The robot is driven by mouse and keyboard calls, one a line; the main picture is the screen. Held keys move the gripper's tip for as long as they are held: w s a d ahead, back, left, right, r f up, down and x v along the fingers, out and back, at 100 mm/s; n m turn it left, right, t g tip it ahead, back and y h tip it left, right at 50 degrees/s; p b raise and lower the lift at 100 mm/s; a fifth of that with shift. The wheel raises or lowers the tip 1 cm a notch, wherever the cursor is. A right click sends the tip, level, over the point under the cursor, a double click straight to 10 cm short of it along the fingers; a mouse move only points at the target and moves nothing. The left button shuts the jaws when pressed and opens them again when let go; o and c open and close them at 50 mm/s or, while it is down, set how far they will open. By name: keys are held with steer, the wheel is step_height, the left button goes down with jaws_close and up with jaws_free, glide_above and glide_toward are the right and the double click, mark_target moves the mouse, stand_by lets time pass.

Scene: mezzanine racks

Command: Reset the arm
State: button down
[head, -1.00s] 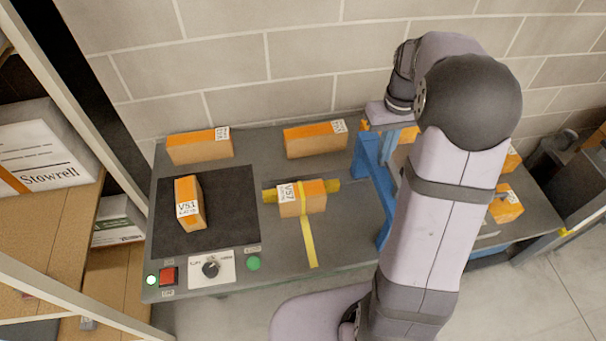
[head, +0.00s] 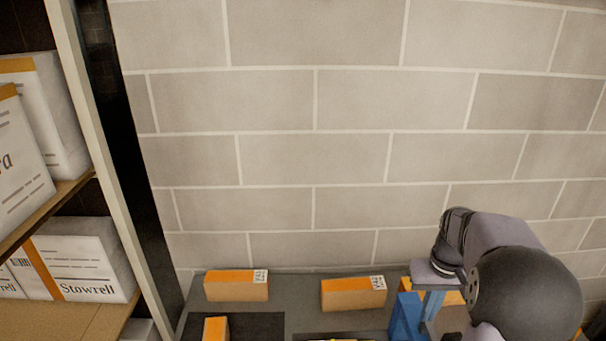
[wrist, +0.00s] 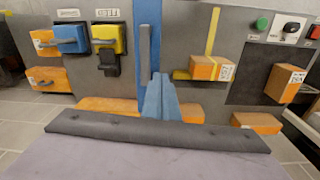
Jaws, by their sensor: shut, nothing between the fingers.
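My gripper (head: 431,312) hangs below my wrist flange at the lower right of the head view. Its pale blue fingers also show in the middle of the wrist view (wrist: 159,82). They are together and nothing is held between them. They are above the grey table, close to a blue upright (head: 404,316). An orange-topped carton (head: 353,294) with a white label stands to their left in the head view. Most of my arm is below the head frame's edge.
Another orange-topped carton (head: 236,287) stands along the wall. In the wrist view, a labelled carton (wrist: 211,68) lies by yellow tape, and one (wrist: 285,84) stands on the dark mat. Blue (wrist: 72,38) and yellow (wrist: 108,40) fixtures are at left. A shelf (head: 75,317) holds white boxes.

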steer(key=s+a+f+b, duration=0.3)
steer(key=s+a+f, duration=0.2)
steer(key=s+a, duration=0.2)
steer(key=s+a+f+n+b, duration=0.1)
steer(key=s+a+f+b, duration=0.3)
steer(key=s+a+f, duration=0.2)
steer(key=s+a, duration=0.2)
steer(key=s, duration=0.2)
steer(key=shift+s+a+f+g, duration=0.15)
steer(key=shift+s+a+g, duration=0.1)
steer(key=shift+g, duration=0.05)
